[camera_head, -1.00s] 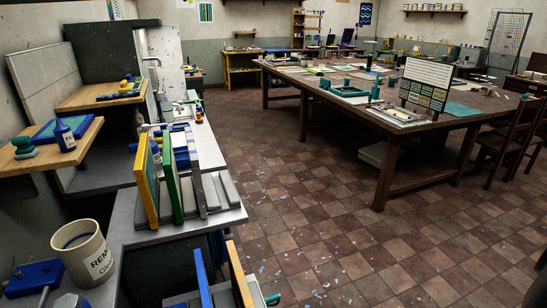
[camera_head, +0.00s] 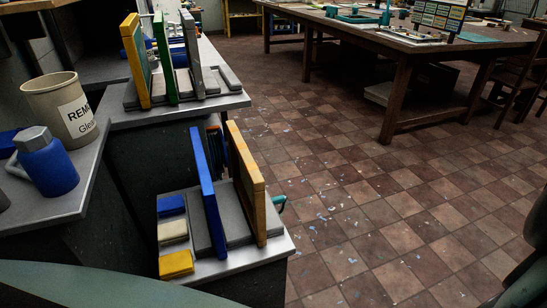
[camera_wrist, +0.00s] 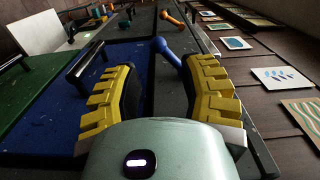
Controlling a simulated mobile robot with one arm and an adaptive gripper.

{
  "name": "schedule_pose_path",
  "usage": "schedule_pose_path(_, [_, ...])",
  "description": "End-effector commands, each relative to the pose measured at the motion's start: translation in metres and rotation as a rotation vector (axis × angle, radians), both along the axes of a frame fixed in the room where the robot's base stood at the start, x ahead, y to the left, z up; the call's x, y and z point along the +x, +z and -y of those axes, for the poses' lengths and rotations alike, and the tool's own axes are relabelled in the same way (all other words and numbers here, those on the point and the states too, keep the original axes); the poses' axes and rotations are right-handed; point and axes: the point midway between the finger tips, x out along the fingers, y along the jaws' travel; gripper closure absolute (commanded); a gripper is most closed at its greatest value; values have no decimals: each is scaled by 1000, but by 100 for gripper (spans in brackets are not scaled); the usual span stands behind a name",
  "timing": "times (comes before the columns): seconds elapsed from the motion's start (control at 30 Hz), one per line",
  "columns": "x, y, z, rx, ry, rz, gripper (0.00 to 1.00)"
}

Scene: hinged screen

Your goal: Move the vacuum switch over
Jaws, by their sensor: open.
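My gripper (camera_wrist: 163,75) shows in the wrist view with its two yellow ribbed fingers spread wide and nothing between them. Ahead of the fingers, a blue round-ended lever (camera_wrist: 167,50) leans on the dark frame beside a blue panel. Farther off on the same frame is an orange lever (camera_wrist: 173,19). No label shows, so I cannot tell which of these, if either, is the vacuum switch. The blue panel (camera_wrist: 131,58) has a black bar handle (camera_wrist: 86,62) near the left finger. My gripper is not visible in the head view.
Printed cards (camera_wrist: 282,77) lie on dark boards at the right. A green panel (camera_wrist: 40,85) is at the left. In the head view, framed screens (camera_head: 209,190) stand in a low rack, and a labelled bucket (camera_head: 58,105) sits on the left counter. The tiled floor (camera_head: 350,215) is open.

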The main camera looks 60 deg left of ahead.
Motion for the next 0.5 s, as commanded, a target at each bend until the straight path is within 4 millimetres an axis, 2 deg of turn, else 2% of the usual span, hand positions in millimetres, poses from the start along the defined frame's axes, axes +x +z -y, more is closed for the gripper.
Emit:
schedule_pose_path(0.23, [10, -4, 6, 9, -6, -4, 59])
schedule_pose_path(0.5, [47, -4, 13, 7, -2, 2, 59])
